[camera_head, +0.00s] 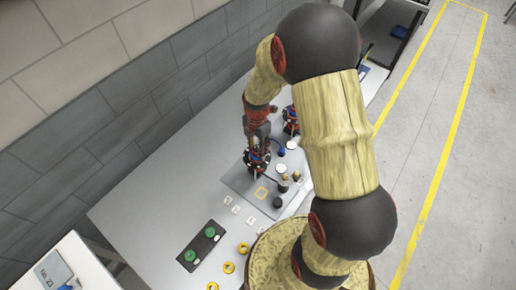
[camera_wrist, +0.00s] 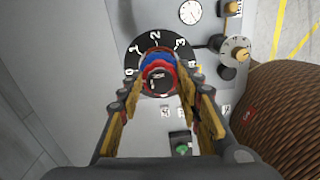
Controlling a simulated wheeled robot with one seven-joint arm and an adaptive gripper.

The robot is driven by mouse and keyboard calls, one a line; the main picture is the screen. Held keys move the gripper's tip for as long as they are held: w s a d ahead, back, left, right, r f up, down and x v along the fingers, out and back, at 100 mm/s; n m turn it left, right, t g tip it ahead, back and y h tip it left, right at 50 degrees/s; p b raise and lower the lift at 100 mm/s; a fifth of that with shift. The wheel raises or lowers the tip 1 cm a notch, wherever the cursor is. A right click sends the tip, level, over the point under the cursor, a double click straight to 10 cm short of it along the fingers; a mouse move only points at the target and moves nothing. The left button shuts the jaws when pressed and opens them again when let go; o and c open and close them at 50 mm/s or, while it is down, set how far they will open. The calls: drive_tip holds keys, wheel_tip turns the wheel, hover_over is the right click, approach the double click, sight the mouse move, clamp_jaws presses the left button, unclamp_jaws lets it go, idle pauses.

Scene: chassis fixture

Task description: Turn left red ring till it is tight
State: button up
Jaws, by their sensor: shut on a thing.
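The left red ring (camera_wrist: 160,69) sits with a blue ring (camera_wrist: 156,57) at the centre of a black numbered dial (camera_wrist: 132,52) in the wrist view. My gripper (camera_wrist: 161,82) has one finger on each side of the red ring and is shut on it. In the head view my gripper (camera_head: 257,144) points down onto the left red and blue fitting (camera_head: 257,161), which it partly hides. A second red and blue fitting (camera_head: 291,118) stands apart behind it, to the right. The finger contact and the ring's tightness cannot be made out.
A grey panel (camera_head: 240,184) carries knobs and a yellow square outline. A round gauge (camera_wrist: 190,11) and a white dial with a knob (camera_wrist: 235,49) are close by. A black plate with green buttons (camera_head: 201,246) and yellow rings (camera_head: 228,267) lie nearer. A wall runs along the left.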

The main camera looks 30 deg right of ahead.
drive_tip(key=shift+c, duration=0.9)
drive_tip(key=m, duration=0.8)
drive_tip(key=shift+m, duration=0.4)
drive_tip(key=m, duration=0.4)
drive_tip(key=shift+w+b, duration=0.1)
drive_tip(key=shift+b, duration=0.25)
drive_tip(key=shift+f+m+b, duration=0.15)
drive_tip(key=shift+m+b, duration=0.15)
drive_tip(key=shift+m, duration=1.9)
